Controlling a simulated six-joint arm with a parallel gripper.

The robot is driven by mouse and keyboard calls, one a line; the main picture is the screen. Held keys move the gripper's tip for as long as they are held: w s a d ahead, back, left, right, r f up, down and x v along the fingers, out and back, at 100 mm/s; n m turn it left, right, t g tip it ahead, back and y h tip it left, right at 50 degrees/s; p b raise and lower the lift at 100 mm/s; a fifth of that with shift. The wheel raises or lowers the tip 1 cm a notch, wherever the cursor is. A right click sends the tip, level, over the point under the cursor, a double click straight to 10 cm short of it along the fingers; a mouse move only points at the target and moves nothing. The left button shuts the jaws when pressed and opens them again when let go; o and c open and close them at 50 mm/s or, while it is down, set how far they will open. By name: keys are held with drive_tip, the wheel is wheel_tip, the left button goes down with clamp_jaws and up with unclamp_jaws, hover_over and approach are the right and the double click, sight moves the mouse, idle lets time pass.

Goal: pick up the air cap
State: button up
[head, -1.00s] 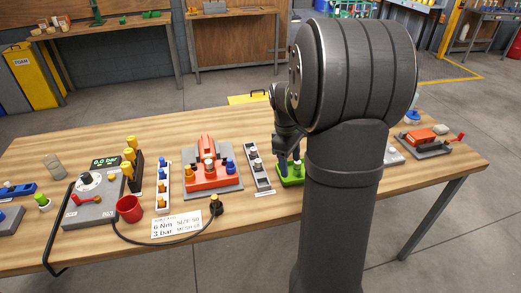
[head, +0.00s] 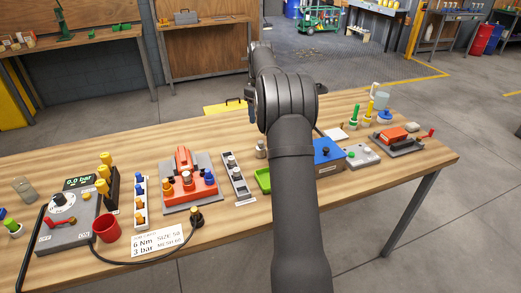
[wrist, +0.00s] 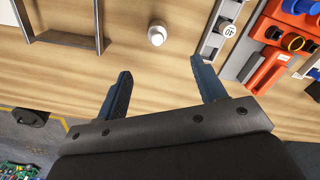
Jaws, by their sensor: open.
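A small silver-white round piece (wrist: 157,36), possibly the air cap, stands alone on the wooden table in the wrist view. It also shows in the head view (head: 261,148), behind the green tray (head: 263,180) and just left of my arm. My gripper (wrist: 161,86) is open in the wrist view, its two blue fingers apart with only table seen between them. The piece lies beyond the fingertips, apart from them.
A grey rack (head: 238,184) with silver pieces and a red fixture (head: 184,163) stand left of the tray. A blue box (head: 327,157) stands right of my arm. A grey frame (wrist: 60,38) is at the wrist view's upper left. Bare table surrounds the silver-white piece.

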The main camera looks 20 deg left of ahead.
wheel_tip(320, 180, down, 11)
drive_tip(key=shift+w+a+f, duration=0.1)
drive_tip(key=shift+w+f, duration=0.1)
drive_tip(key=shift+f, duration=1.35)
drive_tip(key=shift+w+f, duration=0.15)
drive_tip(key=shift+f, duration=1.4)
drive_tip(key=c, duration=1)
